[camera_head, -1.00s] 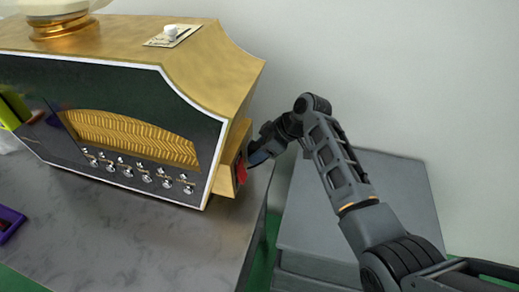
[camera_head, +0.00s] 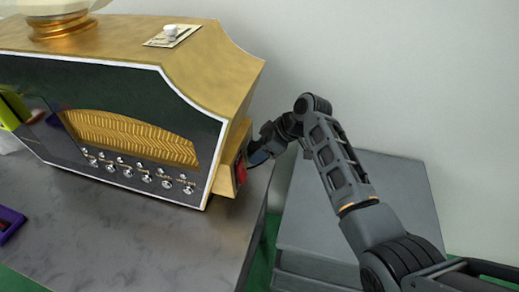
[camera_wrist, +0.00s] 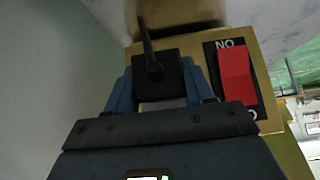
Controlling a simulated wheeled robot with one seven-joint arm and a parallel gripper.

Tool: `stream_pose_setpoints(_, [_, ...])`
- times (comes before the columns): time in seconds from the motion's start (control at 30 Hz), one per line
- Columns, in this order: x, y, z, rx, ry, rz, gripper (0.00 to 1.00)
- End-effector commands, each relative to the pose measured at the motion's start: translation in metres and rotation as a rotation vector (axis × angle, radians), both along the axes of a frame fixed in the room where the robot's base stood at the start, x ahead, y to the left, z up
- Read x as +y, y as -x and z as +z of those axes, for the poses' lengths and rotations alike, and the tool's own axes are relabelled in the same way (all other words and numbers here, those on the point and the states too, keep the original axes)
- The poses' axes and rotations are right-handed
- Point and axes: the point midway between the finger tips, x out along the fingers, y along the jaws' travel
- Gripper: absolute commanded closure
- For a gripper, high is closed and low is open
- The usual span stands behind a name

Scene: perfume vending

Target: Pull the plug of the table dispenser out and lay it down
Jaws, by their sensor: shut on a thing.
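The table dispenser (camera_head: 185,62) is a gold and black box standing on the grey table. A gold side housing (camera_head: 232,158) sticks out from its right side. In the wrist view, the plug (camera_wrist: 158,80) is a black square block with a dark cord rising from it. My gripper (camera_wrist: 160,88) is shut on the plug, one bluish finger on each side. The plug is in front of the gold panel (camera_wrist: 203,45); whether its pins are still in the socket is hidden. In the head view my gripper (camera_head: 258,154) is beside the housing and the plug cannot be made out.
A red rocker switch (camera_wrist: 235,75) on a black plate is right of the plug. The table (camera_head: 110,235) ends just right of the dispenser; its front part is mostly clear. A purple object (camera_head: 9,222) lies at the left. A grey box (camera_head: 350,235) stands beyond the table edge.

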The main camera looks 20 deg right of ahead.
Motion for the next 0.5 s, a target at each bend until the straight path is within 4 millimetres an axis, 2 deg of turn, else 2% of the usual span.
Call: stream_pose_setpoints(0.5, [-0.0076, 0.0053, 0.0008, 0.0, 0.0, -0.001, 0.84])
